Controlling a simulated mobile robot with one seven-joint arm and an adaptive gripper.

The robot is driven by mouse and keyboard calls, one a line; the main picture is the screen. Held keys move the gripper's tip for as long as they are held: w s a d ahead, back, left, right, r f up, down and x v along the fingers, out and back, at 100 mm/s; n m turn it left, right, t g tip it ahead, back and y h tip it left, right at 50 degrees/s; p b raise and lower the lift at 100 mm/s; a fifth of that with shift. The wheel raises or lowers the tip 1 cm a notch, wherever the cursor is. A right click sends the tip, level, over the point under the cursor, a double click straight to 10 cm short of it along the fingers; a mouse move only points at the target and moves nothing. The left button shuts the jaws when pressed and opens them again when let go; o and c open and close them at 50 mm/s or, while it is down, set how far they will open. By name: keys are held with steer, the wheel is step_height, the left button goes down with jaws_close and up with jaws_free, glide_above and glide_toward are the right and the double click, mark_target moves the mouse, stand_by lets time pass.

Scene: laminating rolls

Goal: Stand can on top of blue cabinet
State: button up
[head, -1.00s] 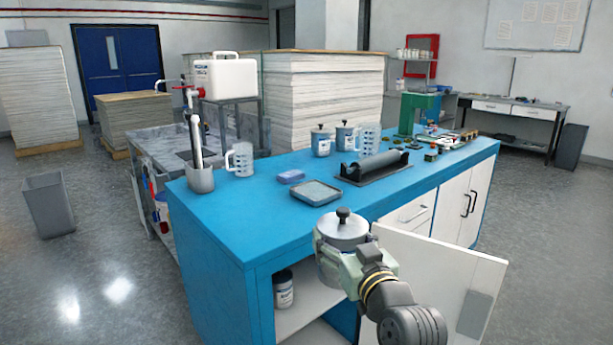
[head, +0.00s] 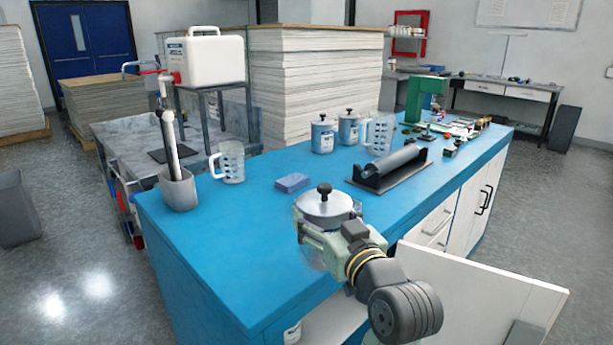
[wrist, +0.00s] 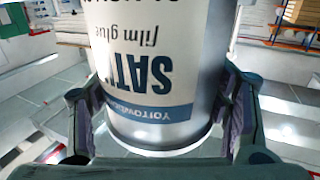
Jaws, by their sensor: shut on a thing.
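The can (head: 327,204), silver-lidded with a dark knob, is upright in my gripper (head: 318,243) in the head view. In the wrist view the can (wrist: 150,50) fills the space between my gripper's fingers (wrist: 162,108), which press on both its sides. Its label reads "film glue" and appears upside down there. The blue cabinet (head: 240,265) has a wide blue top. The can overlaps its near edge in the picture. My gripper hides the can's lower part in the head view, so I cannot tell whether its base touches the top.
On the top stand a sponge (head: 293,183), a clear jug (head: 230,162), a grey holder (head: 179,190), a black roller (head: 390,168) and two similar cans (head: 322,136). An open white door (head: 480,290) is at the lower right. The front left of the top is clear.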

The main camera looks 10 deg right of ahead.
steer(key=shift+w+a+r, duration=0.1)
steer(key=shift+w, duration=0.2)
steer(key=w+a+f+p, duration=0.1)
steer(key=w+a, duration=0.2)
steer(key=a, duration=0.1)
steer(key=w+a+f+p, duration=0.2)
steer(key=w+a, duration=0.1)
steer(key=w, duration=0.1)
steer(key=w+a+f+p, duration=0.1)
steer(key=w+a, duration=0.3)
steer(key=shift+a+f+p, duration=0.35)
steer(key=shift+f+p, duration=0.05)
steer(key=shift+f, duration=0.1)
steer(key=shift+f, duration=0.15)
steer(key=o, duration=1.8)
